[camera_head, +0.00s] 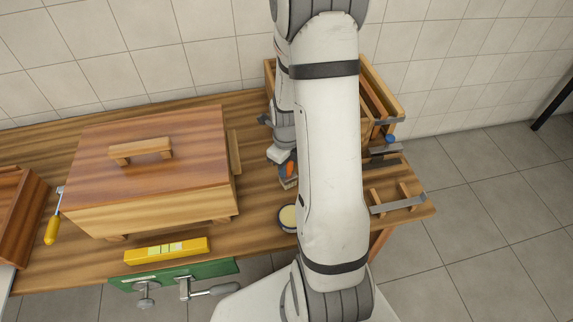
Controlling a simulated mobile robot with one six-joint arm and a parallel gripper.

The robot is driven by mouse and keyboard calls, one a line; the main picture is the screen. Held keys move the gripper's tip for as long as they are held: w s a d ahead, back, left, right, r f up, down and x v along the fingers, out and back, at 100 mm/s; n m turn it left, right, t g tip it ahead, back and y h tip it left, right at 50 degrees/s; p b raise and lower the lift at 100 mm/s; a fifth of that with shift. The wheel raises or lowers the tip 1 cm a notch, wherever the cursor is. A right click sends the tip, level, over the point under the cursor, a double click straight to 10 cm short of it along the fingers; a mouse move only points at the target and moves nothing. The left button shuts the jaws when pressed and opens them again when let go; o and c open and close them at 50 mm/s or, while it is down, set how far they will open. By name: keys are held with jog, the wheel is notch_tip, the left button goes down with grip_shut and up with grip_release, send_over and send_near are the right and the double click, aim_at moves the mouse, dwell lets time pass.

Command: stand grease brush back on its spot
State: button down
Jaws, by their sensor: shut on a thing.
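My gripper (284,166) is low over the middle of the bench, left of my forearm, and is largely hidden by it. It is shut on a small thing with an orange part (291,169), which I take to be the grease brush. Its bristles and lower end cannot be made out. A round tin with pale yellow content (289,217) stands near the bench's front edge, partly behind my arm. The brush's spot cannot be told apart in this view.
A large lidded wooden box (150,215) fills the left of the wooden bench (262,240). A yellow level (166,250) lies at the front above a green vise (172,276). A wooden crate (383,92) and metal-topped wooden racks (398,204) stand right, partly hidden by my arm.

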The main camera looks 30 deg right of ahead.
jog(key=shift+f+b, duration=0.45)
jog(key=shift+f, duration=0.2)
jog(key=c, duration=1.1)
grip_release()
jog(key=shift+r, duration=0.1)
jog(key=shift+r+p, duration=3)
jog(key=shift+r, duration=0.95)
